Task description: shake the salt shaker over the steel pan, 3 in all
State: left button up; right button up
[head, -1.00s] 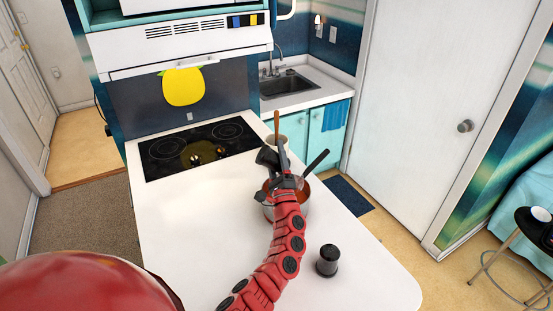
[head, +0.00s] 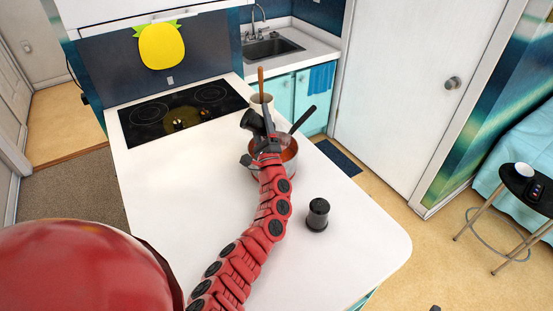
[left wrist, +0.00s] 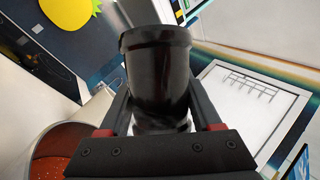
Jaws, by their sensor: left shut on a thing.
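My left gripper (head: 268,143) is shut on a shaker with a black top (head: 252,122), above the left side of the steel pan (head: 291,160). In the head view the shaker is tilted, its black end pointing up and left. In the left wrist view the shaker (left wrist: 157,75) stands between the jaws, black end outward, with a pale, clear part low between the fingers. The pan's reddish inside shows at lower left there (left wrist: 65,150). In the head view my arm covers part of the pan. My right gripper is not in view.
A similar black shaker (head: 317,214) stands upright on the white counter (head: 180,200), right of my arm. A pale crock (head: 259,101) with a wooden-handled utensil stands behind the pan. The pan's dark handle (head: 303,120) points back right. The black cooktop (head: 180,112) is at the back left.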

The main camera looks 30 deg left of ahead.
pick_arm(q)
jog(key=shift+f, duration=0.25)
jog(key=shift+r, duration=0.1)
jog(key=r+p, duration=0.1)
jog(key=r, duration=0.2)
jog(key=shift+w+a+p, duration=0.1)
jog(key=shift+w+p, duration=0.1)
jog(key=shift+p, duration=0.15)
notch_tip(320, 180, down, 4)
jog(key=b, duration=0.4)
jog(key=shift+r+b, duration=0.25)
jog(key=shift+b, duration=0.05)
jog(key=shift+s+r, duration=0.15)
jog(key=shift+r, duration=0.1)
